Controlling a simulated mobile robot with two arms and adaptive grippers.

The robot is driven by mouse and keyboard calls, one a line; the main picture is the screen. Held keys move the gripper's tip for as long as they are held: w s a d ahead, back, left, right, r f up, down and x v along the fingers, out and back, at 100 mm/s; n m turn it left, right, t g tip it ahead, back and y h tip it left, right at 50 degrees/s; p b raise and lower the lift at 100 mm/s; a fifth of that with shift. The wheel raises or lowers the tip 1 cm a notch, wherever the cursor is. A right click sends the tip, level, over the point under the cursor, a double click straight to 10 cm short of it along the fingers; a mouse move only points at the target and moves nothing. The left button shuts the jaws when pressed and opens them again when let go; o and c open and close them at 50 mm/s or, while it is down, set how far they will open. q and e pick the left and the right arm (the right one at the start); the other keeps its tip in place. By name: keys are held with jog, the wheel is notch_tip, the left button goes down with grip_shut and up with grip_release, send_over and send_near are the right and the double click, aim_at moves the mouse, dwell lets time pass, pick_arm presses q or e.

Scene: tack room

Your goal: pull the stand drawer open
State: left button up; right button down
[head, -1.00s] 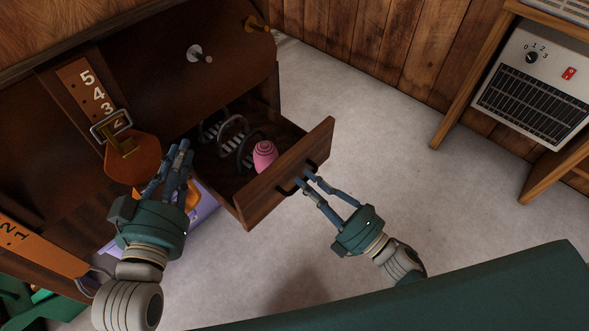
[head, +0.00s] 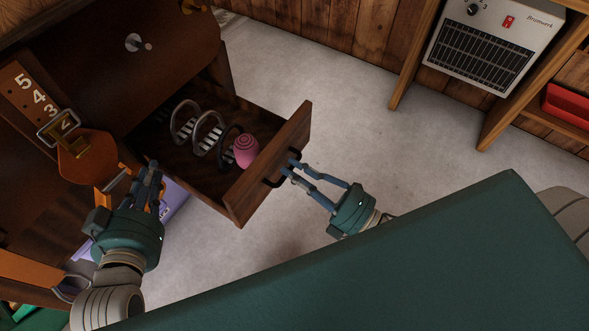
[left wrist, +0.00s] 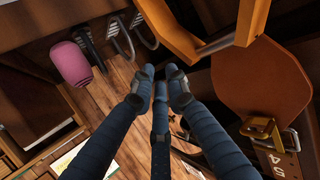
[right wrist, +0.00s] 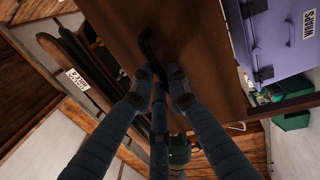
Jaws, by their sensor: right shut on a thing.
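The stand drawer (head: 268,162) is pulled well out of the dark wooden stand (head: 85,75), with its inside showing. Its black handle (head: 270,183) is on the outer face of the drawer front. My right gripper (head: 290,167) is shut on this handle; the right wrist view also shows the handle (right wrist: 148,47) between the fingertips. My left gripper (head: 152,172) is left of the drawer, apart from it, near a brown leather flap (head: 87,157). Its fingertips (left wrist: 160,80) are close together with nothing seen between them; how far they are closed is unclear.
In the drawer are a pink ridged object (head: 246,150) and several metal loops (head: 208,133). A purple box (head: 174,199) is below, beside the stand. A heater (head: 492,50) is on a wooden shelf at the right. The pale floor (head: 340,110) right of the drawer is clear.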

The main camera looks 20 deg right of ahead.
jog(key=c, duration=1.7)
grip_release()
jog(key=shift+f, duration=0.1)
jog(key=shift+s+d, duration=0.1)
jog(key=v, duration=1.1)
jog(key=shift+s+d, duration=0.25)
jog(key=shift+s, duration=0.05)
